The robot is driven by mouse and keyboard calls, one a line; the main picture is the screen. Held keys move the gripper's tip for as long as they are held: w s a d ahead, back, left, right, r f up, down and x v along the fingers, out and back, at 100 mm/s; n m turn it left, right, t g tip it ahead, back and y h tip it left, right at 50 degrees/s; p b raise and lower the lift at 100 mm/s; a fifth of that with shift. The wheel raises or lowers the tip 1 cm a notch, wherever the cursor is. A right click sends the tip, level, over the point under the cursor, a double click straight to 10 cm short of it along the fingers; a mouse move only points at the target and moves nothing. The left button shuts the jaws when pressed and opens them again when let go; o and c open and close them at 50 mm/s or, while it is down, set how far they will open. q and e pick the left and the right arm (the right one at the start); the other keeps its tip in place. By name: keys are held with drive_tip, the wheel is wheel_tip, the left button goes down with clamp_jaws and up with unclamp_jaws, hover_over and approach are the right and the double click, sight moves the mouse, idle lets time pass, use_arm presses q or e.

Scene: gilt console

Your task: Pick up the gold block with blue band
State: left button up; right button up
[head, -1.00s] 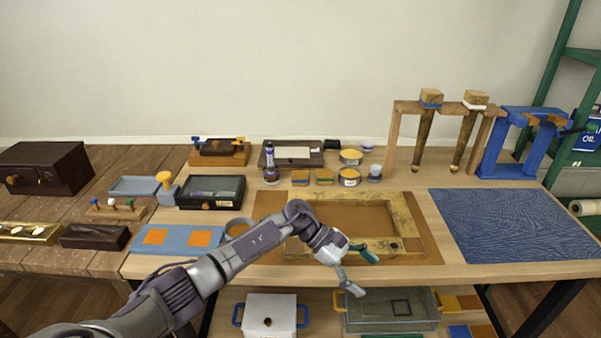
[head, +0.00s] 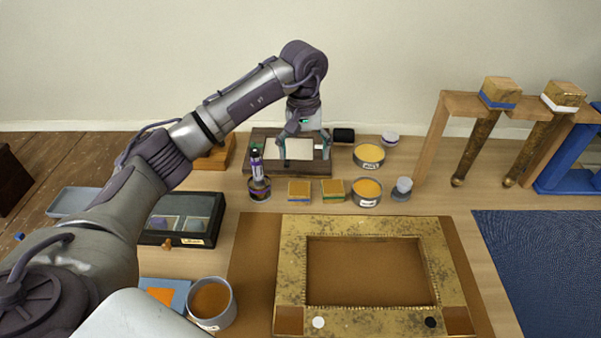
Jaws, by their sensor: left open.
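A gold block with a blue band (head: 500,92) is the square top of a tapered gold leg that hangs in a wooden rack (head: 433,140) at the right. Beside it hangs a similar leg whose block has a white band (head: 563,96). My left gripper (head: 304,155) is open, with its fingers pointing down over the white pad on the dark board at the back. It is far to the left of the blue-banded block, and nothing shows between its fingers. My right gripper is out of view.
Two small gold blocks (head: 299,190) (head: 333,190), open tins (head: 369,156) and a purple-capped bottle (head: 257,165) stand near my left gripper. A gilt frame (head: 290,265) lies in front. A blue mat (head: 540,260) lies at the right. Bare wood shows before the rack.

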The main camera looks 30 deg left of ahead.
use_arm(q)
drive_tip(key=f, duration=0.3)
drive_tip(key=shift+w+a+p, duration=0.1)
drive_tip(key=shift+a+p, duration=0.2)
drive_tip(key=shift+a, duration=0.05)
hover_over(299, 189)
drive_tip(key=f, duration=0.4)
drive_tip(key=shift+w+d+p, duration=0.2)
drive_tip(key=shift+d+p, duration=0.1)
drive_tip(key=shift+p, duration=0.05)
drive_tip(key=shift+w+f, duration=0.1)
drive_tip(key=shift+f, duration=0.5)
drive_tip(key=shift+a+f+p, duration=0.1)
drive_tip(key=shift+f+p, duration=0.25)
drive_tip(key=shift+f, duration=0.05)
drive_tip(key=f, duration=0.1)
drive_tip(key=f+p, duration=0.1)
drive_tip(key=f, duration=0.1)
drive_tip(key=shift+s+a+f, duration=0.15)
drive_tip(key=shift+s+f, duration=0.1)
drive_tip(key=shift+s, duration=0.1)
drive_tip(key=shift+w+f, duration=0.1)
drive_tip(key=shift+f, duration=0.3)
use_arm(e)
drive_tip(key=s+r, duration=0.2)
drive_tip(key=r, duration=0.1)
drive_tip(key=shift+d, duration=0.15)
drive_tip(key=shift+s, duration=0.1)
